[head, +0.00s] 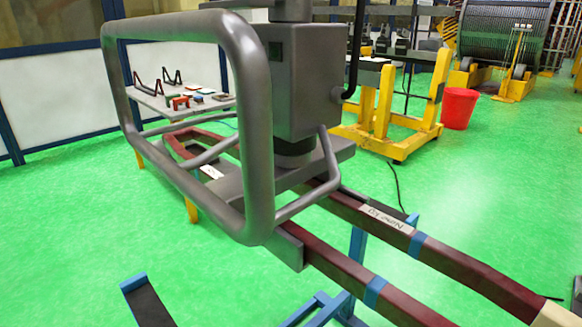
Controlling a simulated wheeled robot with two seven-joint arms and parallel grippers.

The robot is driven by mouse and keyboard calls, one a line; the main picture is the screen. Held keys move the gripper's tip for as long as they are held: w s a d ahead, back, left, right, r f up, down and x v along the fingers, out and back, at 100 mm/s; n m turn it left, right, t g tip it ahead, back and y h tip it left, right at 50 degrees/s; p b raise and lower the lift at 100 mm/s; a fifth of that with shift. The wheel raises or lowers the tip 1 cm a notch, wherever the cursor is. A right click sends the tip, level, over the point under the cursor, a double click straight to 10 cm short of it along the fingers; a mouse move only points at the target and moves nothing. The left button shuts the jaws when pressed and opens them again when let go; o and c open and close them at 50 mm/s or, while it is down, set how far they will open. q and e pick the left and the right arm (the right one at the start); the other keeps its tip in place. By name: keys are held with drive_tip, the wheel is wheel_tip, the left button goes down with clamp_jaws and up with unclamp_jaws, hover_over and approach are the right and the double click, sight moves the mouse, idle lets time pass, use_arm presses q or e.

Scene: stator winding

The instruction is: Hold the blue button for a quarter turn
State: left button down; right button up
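No blue button can be made out in the head view. A grey machine head (307,95) with a box-shaped body fills the upper middle, and a large grey tubular loop handle (254,130) stands on its left. A small dark greenish square (275,51) is on the box's face; I cannot tell what it is. The machine sits around a dark red coil (340,262) whose two long bars run to the lower right, with blue bands on them. Neither of my grippers is in view.
A grey side table (160,105) with small parts stands behind at left. A yellow stand (385,115) and a red bucket (459,108) are behind at right. Blue supports (357,265) stand below the coil.

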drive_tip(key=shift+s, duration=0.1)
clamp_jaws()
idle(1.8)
